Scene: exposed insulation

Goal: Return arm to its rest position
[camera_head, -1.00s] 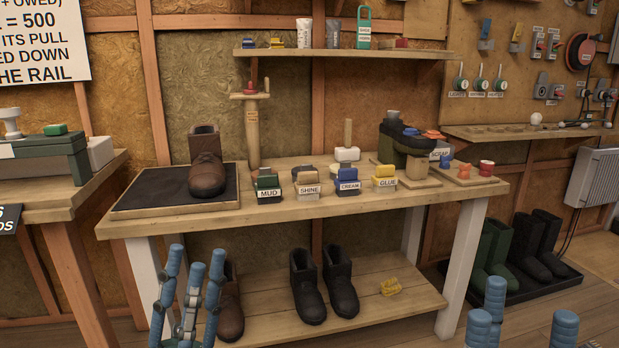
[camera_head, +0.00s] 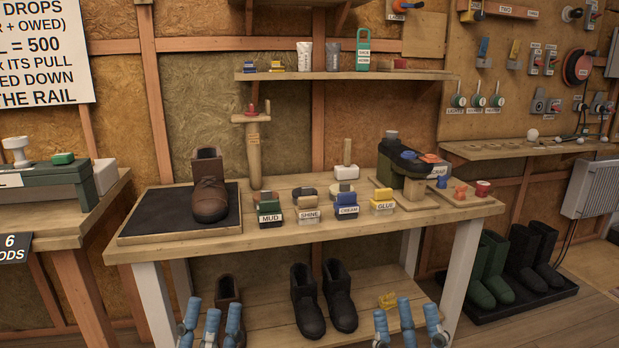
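My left gripper (camera_head: 212,318) shows at the bottom edge in front of the workbench. Its blue fingertips stand apart with nothing between them. My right gripper (camera_head: 407,318) shows at the bottom edge further right, in front of the bench's lower shelf. Its blue fingertips are also apart, with nothing visible between them. Both point upward, and their arms and lower parts are cut off by the frame.
The workbench (camera_head: 275,235) carries a brown boot (camera_head: 208,190) on a dark mat (camera_head: 150,215), several labelled brushes and a boot stand. Dark boots (camera_head: 307,305) stand on its lower shelf. Another bench (camera_head: 75,215) is at left, and a boot tray (camera_head: 520,300) lies on the floor at right.

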